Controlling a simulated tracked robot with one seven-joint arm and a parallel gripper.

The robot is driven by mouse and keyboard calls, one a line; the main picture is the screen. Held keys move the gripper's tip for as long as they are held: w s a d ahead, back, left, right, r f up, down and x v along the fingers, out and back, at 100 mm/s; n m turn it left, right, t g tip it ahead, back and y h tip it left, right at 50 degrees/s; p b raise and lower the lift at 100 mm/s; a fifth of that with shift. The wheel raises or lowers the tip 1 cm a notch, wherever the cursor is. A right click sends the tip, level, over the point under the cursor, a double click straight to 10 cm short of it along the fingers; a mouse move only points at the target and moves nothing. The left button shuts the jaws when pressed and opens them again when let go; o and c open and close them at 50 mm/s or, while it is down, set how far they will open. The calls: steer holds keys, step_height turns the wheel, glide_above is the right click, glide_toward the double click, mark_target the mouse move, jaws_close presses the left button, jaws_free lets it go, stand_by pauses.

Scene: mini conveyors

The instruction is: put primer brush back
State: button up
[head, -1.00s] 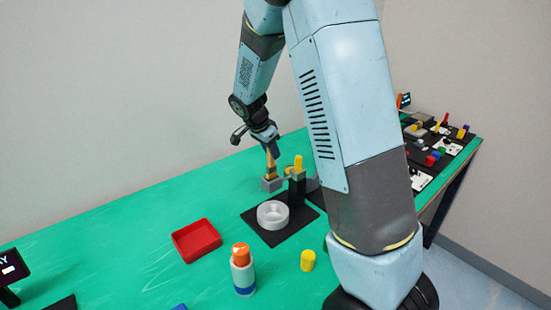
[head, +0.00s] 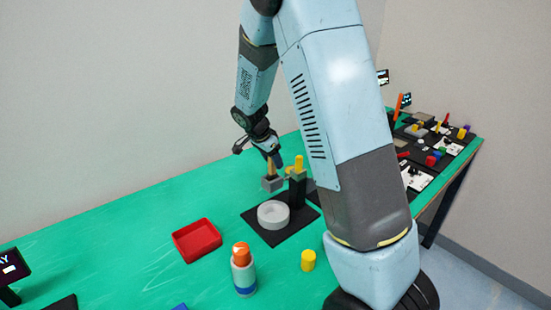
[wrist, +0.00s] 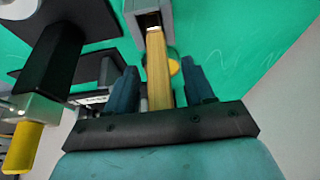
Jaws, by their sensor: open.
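The brush (head: 271,169) shows as a tan wooden handle standing in a grey block (head: 272,184) behind the black mat. In the wrist view, the handle (wrist: 159,70) runs from a dark slot in the grey block (wrist: 168,22) toward my palm. My gripper (head: 277,163) is at the handle's upper end. In the wrist view, its two dark fingers (wrist: 160,88) are open on either side of the handle, with gaps visible. The brush's lower end is hidden in the block.
A black post with a yellow top (head: 298,172) stands close to the right of the block. A white round dish (head: 273,214) sits on the black mat (head: 271,238). A red tray (head: 197,240), an orange-topped bottle (head: 243,270) and a yellow cylinder (head: 308,261) are nearer. The table's left is mostly clear.

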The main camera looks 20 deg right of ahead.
steer(key=shift+r, duration=0.1)
steer(key=v, duration=1.1)
steer(key=s+d+r+n+t+y, duration=0.1)
steer(key=s+d+r+n, duration=0.15)
steer(key=s+r, duration=0.35)
steer(key=s+d+r+n+y, duration=0.1)
steer(key=s+r+n+y, duration=0.2)
steer(key=s, duration=0.5)
steer(key=s+r+n+t, duration=0.1)
steer(key=s+n, duration=0.3)
steer(key=s, duration=0.4)
steer(key=s+d+r+n+t, duration=0.1)
steer(key=s+r+n, duration=0.2)
steer(key=s, duration=0.6)
steer(key=shift+s+d+n+t, duration=0.2)
steer(key=shift+d+n+t, duration=0.05)
steer(key=shift+n+t, duration=0.2)
steer(key=shift+r, duration=0.1)
